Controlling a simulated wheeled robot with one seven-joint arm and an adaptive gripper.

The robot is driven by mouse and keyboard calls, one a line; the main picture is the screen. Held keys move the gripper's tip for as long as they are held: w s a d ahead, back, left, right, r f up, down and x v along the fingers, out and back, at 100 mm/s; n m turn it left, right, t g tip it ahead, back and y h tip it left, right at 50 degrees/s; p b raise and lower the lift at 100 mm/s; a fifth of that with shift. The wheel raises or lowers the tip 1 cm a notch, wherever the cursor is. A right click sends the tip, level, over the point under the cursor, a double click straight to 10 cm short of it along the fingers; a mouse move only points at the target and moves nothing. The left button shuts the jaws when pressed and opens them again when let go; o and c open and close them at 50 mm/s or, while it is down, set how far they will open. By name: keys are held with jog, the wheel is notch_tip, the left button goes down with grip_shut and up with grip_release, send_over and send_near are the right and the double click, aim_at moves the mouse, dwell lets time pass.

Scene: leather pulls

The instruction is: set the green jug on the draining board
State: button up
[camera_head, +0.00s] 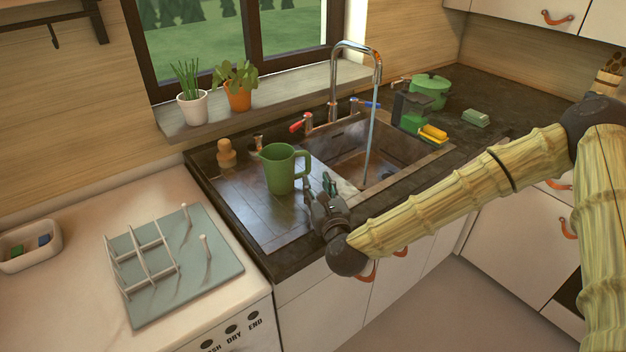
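The green jug (280,168) stands upright on the draining board (262,215), the dark grooved surface left of the sink basin. Its handle faces right. My gripper (319,186) is just right of and in front of the jug, near the handle. Its fingers point up and away from the arm, with a gap between them, and nothing shows in them. Whether a finger touches the jug is too small to tell.
Water runs from the tap (356,47) into the sink basin (345,166). A wooden brush (226,154) stands behind the jug. A dish rack on a grey-green mat (212,262) is at left. Potted plants line the windowsill (215,122). A green pot (430,91) stands at right.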

jog(key=shift+v, duration=1.25)
dwell(0.3)
